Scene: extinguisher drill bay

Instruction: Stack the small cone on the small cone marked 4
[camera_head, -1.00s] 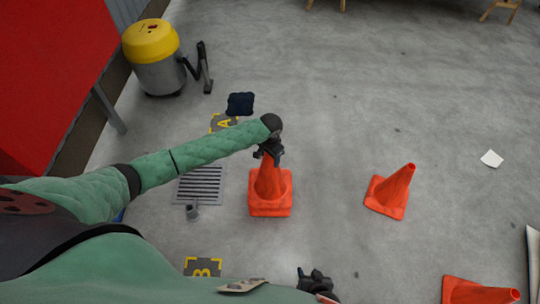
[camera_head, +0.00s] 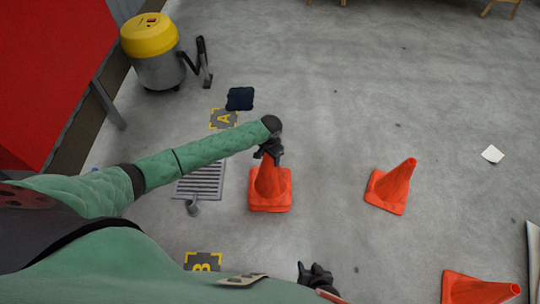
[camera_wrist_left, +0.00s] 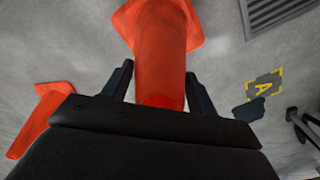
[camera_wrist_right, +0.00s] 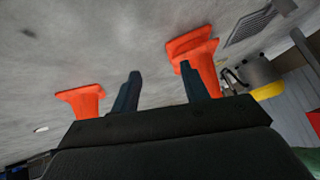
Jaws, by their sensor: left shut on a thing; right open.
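My left gripper (camera_head: 270,152) is shut on the top of an orange small cone (camera_head: 268,183). The held cone is upright over another orange cone, whose base (camera_head: 270,207) shows just below the held cone's base. The two look nested; whether they fully touch is unclear. The left wrist view shows the held cone (camera_wrist_left: 160,50) between the fingers. The right wrist view shows the stack (camera_wrist_right: 200,60) beyond my right gripper (camera_wrist_right: 160,92), which is open and empty. In the head view my right gripper (camera_head: 317,276) is low, near the bottom edge. No number 4 is visible.
Another orange cone (camera_head: 391,186) stands to the right of the stack, and one lies or stands at the lower right (camera_head: 478,289). Floor between cones is clear.

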